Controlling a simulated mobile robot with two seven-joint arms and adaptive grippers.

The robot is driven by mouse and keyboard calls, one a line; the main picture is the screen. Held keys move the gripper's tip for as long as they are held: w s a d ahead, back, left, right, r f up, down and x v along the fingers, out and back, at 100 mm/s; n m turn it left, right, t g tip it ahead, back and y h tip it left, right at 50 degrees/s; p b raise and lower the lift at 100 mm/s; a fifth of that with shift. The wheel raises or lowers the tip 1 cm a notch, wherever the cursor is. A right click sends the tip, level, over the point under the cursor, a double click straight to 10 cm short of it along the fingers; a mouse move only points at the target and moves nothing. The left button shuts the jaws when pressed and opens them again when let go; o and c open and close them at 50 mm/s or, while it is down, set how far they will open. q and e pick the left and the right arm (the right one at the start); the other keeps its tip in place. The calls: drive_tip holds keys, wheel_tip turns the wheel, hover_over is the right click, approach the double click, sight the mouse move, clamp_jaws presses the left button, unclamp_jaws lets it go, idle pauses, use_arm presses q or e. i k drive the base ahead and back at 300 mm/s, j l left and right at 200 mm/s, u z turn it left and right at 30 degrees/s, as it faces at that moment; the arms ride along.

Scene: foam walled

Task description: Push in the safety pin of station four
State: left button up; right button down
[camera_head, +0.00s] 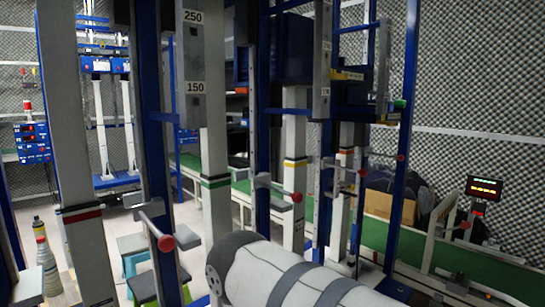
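Several stations stand in a row, each with a white post and a horizontal pin with a red knob. The nearest red-knobbed pin (166,243) sticks out at lower left of centre. A second pin (297,197) is near the middle, a third (363,172) is further right, and another (400,157) is beyond it. I see no station number, so I cannot tell which is station four. How far each pin is pushed in is unclear. A white and grey link of my arm fills the bottom centre. Neither gripper is in view.
Blue uprights (160,150) and white posts (215,180) with coloured bands crowd the middle. A green conveyor (385,240) runs behind them. A lit red display (484,188) stands at right. Stools (140,270) and a bottle-like object (42,260) are at lower left.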

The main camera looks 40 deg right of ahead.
sight(400, 158)
drive_tip(key=z, duration=2.3)
